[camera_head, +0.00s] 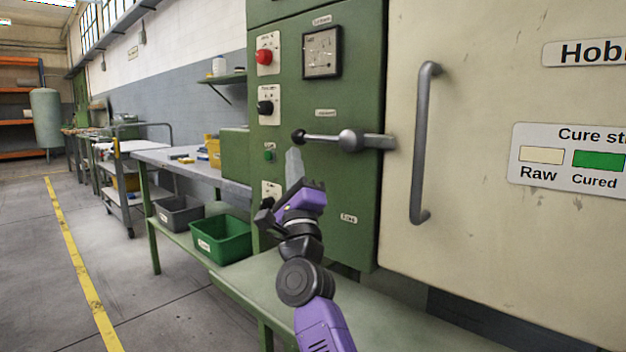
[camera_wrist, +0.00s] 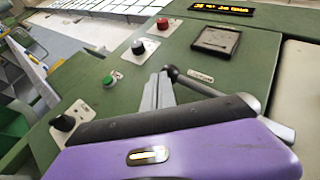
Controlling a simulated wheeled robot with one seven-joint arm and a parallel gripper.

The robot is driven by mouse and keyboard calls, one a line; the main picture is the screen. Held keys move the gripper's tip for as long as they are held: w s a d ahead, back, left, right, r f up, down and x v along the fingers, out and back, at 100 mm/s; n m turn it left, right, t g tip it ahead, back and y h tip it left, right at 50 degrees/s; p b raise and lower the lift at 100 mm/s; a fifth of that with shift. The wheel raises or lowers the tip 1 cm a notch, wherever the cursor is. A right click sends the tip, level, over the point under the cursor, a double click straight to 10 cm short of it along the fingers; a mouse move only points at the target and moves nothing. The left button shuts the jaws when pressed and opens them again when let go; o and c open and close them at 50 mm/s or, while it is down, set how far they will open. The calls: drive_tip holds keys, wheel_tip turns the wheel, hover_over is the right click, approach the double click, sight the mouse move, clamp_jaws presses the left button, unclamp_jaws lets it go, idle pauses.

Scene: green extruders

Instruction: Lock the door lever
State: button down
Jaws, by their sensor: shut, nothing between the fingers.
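The door lever (camera_head: 335,139) is a metal rod with a dark ball knob at its left end and a round hub at its right, by the edge of the cream door (camera_head: 480,180). It lies nearly horizontal across the green panel in the head view. In the wrist view the lever (camera_wrist: 192,84) runs from its dark knob down to the right, partly hidden behind my purple gripper body. My gripper (camera_head: 293,155) points up, with its pale fingers shut and empty just below the lever's knob end. In the wrist view the fingertips appear close to the knob; I cannot tell whether they touch.
The panel carries a red button (camera_head: 264,56), a black knob (camera_head: 265,107), a green button (camera_head: 269,156) and a gauge (camera_head: 322,52). A vertical door handle (camera_head: 420,140) stands out right of the lever. A green ledge (camera_head: 380,310) runs below. Open floor lies left.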

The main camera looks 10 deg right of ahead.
drive_tip(key=s+a+f, duration=0.2)
drive_tip(key=s+f, duration=0.4)
drive_tip(key=f, duration=0.5)
drive_tip(key=shift+s+f+p, duration=0.15)
drive_tip(key=shift+p, duration=0.25)
drive_tip(key=shift+a, duration=0.1)
